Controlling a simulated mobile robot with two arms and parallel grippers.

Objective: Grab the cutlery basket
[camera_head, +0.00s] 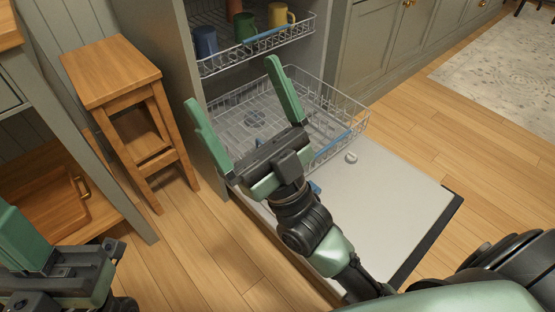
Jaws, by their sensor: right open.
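I cannot make out a cutlery basket in the head view; part of the lower wire rack (350,104) is hidden behind my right gripper. That rack is pulled out over the open dishwasher door (395,190) and looks empty where it shows. It has a blue strip at its front. My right gripper (232,83) is open and empty, its two green fingers spread wide in front of the rack's left part. I cannot tell whether it touches the rack. My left gripper (22,240) is at the lower left edge, partly cut off, away from the dishwasher.
The upper rack (258,52) holds a blue mug (206,41), a green mug (244,27), a yellow mug (279,15) and a brownish cup (233,9). A wooden stool (110,68) stands left. A small white object (351,157) is on the door. The floor at right is clear.

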